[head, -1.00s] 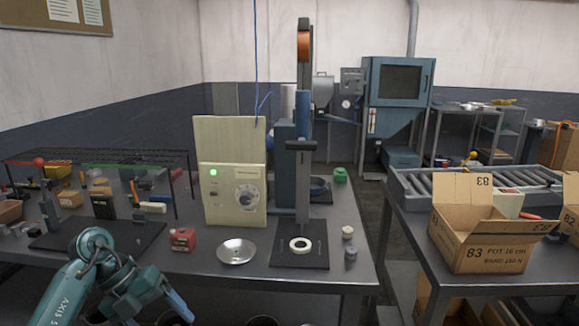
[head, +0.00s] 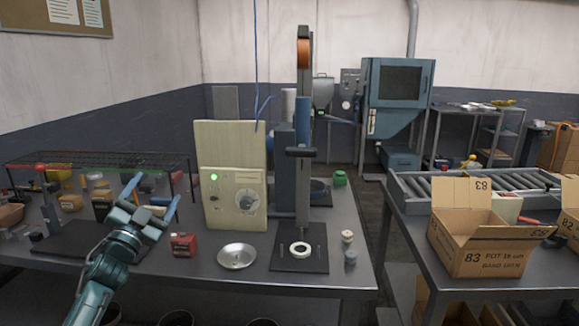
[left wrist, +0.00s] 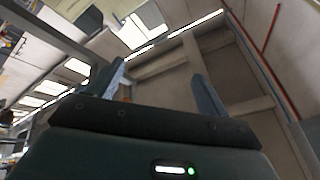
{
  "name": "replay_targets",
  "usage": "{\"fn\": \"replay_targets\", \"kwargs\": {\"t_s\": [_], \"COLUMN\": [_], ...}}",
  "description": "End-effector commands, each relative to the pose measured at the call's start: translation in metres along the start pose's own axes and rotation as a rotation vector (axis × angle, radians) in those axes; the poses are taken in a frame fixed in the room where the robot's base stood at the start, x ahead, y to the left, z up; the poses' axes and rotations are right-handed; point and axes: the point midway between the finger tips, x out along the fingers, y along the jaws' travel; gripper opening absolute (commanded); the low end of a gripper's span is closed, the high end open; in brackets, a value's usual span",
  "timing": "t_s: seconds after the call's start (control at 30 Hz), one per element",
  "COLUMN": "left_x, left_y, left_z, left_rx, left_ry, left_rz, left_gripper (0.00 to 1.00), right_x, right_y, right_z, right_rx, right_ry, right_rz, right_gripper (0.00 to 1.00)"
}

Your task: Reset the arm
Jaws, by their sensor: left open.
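My left gripper (head: 152,197) is raised in front of the left part of the workbench in the head view, its two blue fingers spread and pointing up. Nothing is between them. In the left wrist view the fingers (left wrist: 155,85) are also apart and empty, with the ceiling and wall beyond. A shiny metal pan or lid (head: 237,256) lies on the bench to the right of the gripper. A pale ring (head: 300,249) sits on the dark base plate (head: 299,262) of the press. My right gripper is not in view.
A red box (head: 183,244) stands just right of my left arm. A cream control box (head: 234,198) with a green light stands behind it. A wire rack (head: 100,162) spans the bench at left. An open carton (head: 482,245) is on the right table.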

Motion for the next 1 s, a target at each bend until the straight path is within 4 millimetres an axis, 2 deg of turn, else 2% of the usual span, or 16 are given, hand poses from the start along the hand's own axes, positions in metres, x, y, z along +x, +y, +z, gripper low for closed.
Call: {"fn": "replay_targets", "kwargs": {"t_s": [0.03,0.1,0.23,0.37,0.4,0.57,0.67,0.77,0.87,0.9,1.0], "left_x": [-0.001,-0.005,-0.017,-0.033,-0.047,-0.097,-0.136,-0.185,-0.245,-0.271,-0.334], "left_y": [-0.004,-0.005,0.004,0.023,0.041,0.097,0.133,0.174,0.214,0.228,0.258], "left_z": [0.018,0.042,0.077,0.104,0.107,0.108,0.105,0.098,0.082,0.073,0.046], "left_rx": [-0.058,-0.133,-0.26,-0.378,-0.382,-0.402,-0.423,-0.455,-0.501,-0.523,-0.584], "left_ry": [-0.094,-0.217,-0.419,-0.599,-0.612,-0.642,-0.67,-0.705,-0.747,-0.766,-0.818], "left_rz": [-0.026,-0.044,-0.037,0.01,0.036,0.116,0.172,0.237,0.307,0.336,0.398], "left_gripper": [0.78,0.78,0.78,0.78,0.78,0.78,0.78,0.78,0.78,0.78,0.78], "right_x": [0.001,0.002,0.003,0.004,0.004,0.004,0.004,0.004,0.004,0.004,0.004], "right_y": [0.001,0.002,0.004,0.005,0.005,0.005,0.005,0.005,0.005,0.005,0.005], "right_z": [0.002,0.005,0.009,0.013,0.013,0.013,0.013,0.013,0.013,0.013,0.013], "right_rx": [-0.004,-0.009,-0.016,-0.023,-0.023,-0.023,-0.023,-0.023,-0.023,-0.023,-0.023], "right_ry": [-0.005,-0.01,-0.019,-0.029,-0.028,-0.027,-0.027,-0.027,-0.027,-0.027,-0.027], "right_rz": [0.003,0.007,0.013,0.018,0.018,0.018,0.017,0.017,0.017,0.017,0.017], "right_gripper": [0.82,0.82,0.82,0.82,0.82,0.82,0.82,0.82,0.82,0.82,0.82]}}
